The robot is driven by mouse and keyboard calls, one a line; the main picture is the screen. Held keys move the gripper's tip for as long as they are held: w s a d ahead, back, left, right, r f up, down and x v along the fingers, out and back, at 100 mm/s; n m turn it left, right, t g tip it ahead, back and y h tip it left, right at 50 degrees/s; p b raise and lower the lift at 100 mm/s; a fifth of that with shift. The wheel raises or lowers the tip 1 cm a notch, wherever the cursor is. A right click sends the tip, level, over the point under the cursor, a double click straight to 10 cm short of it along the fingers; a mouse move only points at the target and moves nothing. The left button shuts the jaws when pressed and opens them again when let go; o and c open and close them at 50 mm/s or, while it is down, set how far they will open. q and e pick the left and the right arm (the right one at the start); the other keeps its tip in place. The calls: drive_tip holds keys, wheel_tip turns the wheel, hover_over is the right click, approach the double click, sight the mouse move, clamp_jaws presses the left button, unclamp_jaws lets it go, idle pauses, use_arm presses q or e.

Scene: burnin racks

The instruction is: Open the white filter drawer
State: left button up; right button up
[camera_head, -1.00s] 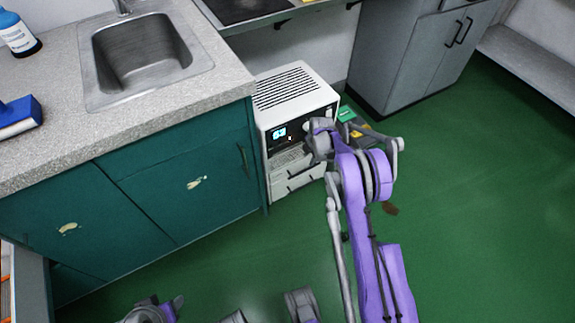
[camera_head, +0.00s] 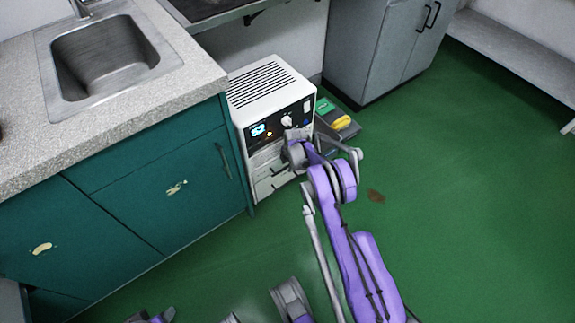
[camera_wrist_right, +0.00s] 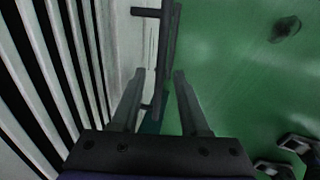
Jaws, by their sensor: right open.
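The white filter drawer appears to be in the lower front of a white cabinet unit (camera_head: 270,82), below its display and knob. Two dark handles show low on this front; the lower drawer face (camera_head: 266,187) looks shut. My right gripper (camera_head: 297,142) is in front of the unit's right part and hides some of the front. In the right wrist view, my right gripper (camera_wrist_right: 159,75) is open. A dark bar handle (camera_wrist_right: 168,50) on a pale face runs between its fingertips in the picture; I cannot tell the depth or any contact. My left gripper is not clearly visible.
A teal cabinet (camera_head: 160,185) with a sink (camera_head: 105,60) stands directly left of the unit. A grey cabinet (camera_head: 375,50) stands behind. The green floor at right is mostly clear.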

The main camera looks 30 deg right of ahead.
clamp_jaws()
idle(1.4)
